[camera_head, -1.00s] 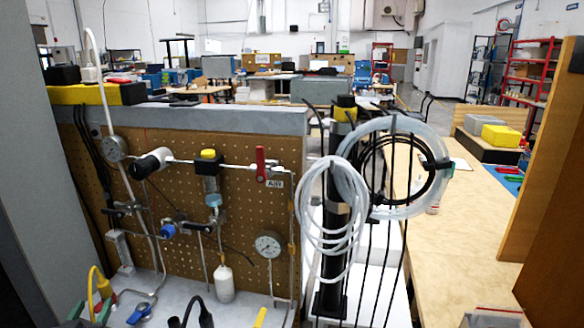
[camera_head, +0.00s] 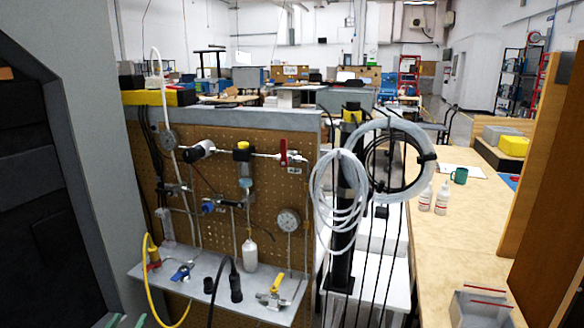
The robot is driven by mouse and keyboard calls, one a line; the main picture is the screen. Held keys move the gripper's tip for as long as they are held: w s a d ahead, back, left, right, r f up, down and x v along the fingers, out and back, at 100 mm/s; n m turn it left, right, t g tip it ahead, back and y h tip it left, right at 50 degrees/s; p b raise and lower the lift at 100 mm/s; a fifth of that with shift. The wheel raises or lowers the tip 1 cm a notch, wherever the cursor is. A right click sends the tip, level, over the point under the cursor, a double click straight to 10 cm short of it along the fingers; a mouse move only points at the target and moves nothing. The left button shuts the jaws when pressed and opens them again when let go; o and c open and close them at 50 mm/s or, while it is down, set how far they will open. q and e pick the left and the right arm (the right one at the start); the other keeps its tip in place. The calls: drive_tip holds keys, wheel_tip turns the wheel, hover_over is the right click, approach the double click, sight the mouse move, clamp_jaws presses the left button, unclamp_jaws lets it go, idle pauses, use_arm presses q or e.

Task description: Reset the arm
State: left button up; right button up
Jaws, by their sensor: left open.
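Only the tips of my left gripper (camera_head: 128,321) show, at the bottom edge left of centre. They are apart, with nothing visible between them; the rest of the arm is below the picture. They are in front of and below the grey shelf (camera_head: 205,309) of the pegboard panel (camera_head: 264,200). My right gripper is not in view.
The panel carries a red-handled valve (camera_head: 284,152), a gauge (camera_head: 288,220) and a white bottle (camera_head: 250,252). A yellow cable (camera_head: 150,272) hangs off the shelf. Coiled tubing (camera_head: 338,200) hangs right of it. A wooden bench (camera_head: 455,235) holds small bottles. A grey wall stands left.

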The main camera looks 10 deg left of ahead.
use_arm(q)
drive_tip(key=s+d+f+m+g+h+p, duration=0.1)
drive_tip(key=s+d+f+m+g+h, duration=0.15)
drive_tip(key=s+d+f, duration=0.6)
drive_tip(key=s+d+f+m+g+h+p, duration=0.25)
drive_tip(key=s+d+f, duration=0.25)
drive_tip(key=s+d, duration=0.6)
drive_tip(key=s+d+f+g+h, duration=0.1)
drive_tip(key=s+d+g+h, duration=0.1)
drive_tip(key=s+d, duration=0.8)
drive_tip(key=shift+s+d+f+g+p, duration=0.25)
drive_tip(key=shift+s+g+p, duration=0.05)
drive_tip(key=shift+s, duration=0.45)
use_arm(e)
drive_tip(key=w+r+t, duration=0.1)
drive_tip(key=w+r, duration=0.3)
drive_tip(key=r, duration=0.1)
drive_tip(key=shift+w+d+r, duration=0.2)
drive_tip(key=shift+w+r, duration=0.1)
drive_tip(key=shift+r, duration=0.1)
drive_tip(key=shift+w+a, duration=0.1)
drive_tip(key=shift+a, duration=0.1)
